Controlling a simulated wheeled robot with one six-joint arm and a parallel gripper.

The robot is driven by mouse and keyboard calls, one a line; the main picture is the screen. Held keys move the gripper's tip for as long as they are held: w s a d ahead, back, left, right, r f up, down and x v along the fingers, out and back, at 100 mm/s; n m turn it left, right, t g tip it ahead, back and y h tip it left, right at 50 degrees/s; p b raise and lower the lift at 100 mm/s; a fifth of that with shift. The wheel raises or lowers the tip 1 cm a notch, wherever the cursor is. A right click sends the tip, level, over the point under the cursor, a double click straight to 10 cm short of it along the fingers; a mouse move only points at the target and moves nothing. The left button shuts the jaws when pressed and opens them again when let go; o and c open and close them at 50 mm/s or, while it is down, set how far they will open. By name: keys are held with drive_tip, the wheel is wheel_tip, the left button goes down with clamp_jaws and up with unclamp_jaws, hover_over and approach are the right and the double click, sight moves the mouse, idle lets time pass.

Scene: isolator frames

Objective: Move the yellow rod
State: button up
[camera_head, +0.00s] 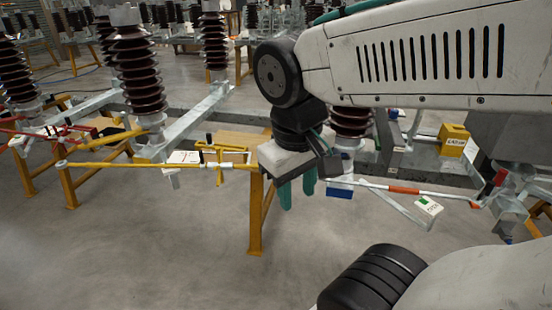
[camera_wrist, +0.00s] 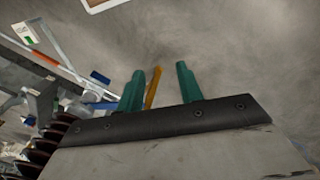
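A thin yellow rod (camera_head: 110,164) runs nearly level from the left of the head view toward my gripper. A small yellow upright piece with a black top (camera_head: 218,155) stands near its right part. My gripper (camera_head: 297,188) points down to the right of the rod, its two green fingers apart with nothing visibly held. In the wrist view, the fingers (camera_wrist: 159,72) are also spread. A narrow yellow strip (camera_wrist: 153,88) shows between them there; I cannot tell whether it is the rod or a frame leg. The rod's right end is partly hidden near my gripper.
Brown ribbed insulators (camera_head: 136,70) stand on grey beams with yellow legs (camera_head: 256,215). A yellow box (camera_head: 453,140) sits farther right. The floor in front is clear.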

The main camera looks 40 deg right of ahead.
drive_tip(key=w+d+f+g+h, duration=0.2)
drive_tip(key=w+d+f+h, duration=0.1)
drive_tip(key=w+d+h, duration=0.35)
drive_tip(key=w+d+f+g+h, duration=0.25)
drive_tip(key=w+d+h, duration=0.25)
drive_tip(key=w+d, duration=0.25)
drive_tip(key=w+a+f+n+t+h, duration=0.25)
drive_tip(key=w+f+n+t, duration=0.35)
drive_tip(key=w+f+t, duration=0.9)
drive_tip(key=w+d+f+g, duration=0.2)
drive_tip(key=w+d, duration=0.4)
drive_tip(key=d, duration=0.1)
drive_tip(key=shift+d+h, duration=0.25)
drive_tip(key=shift+h, duration=0.05)
drive_tip(key=shift+f+g, duration=0.1)
drive_tip(key=shift+g, duration=0.15)
clamp_jaws()
